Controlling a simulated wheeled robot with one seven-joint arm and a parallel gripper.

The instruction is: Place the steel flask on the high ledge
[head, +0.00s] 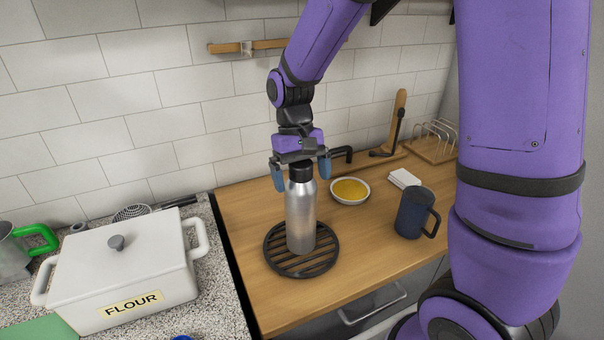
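The steel flask (301,215) is a brushed metal bottle with a black cap. It stands upright on a round black slatted trivet (270,255) on the wooden counter. My gripper (302,176) points down over the flask, its two blue-padded fingers on either side of the cap. The fingers look spread, with a gap to the cap on each side. A narrow wooden ledge or rail (225,48) with a metal bracket is high on the tiled wall; my arm hides its middle.
A white FLOUR box (135,270) stands on the speckled counter at left. A bowl of yellow food (350,190), white napkins (404,178), a dark blue mug (414,212) and a toast rack (438,137) are at right. Bare wood (350,245) lies right of the trivet.

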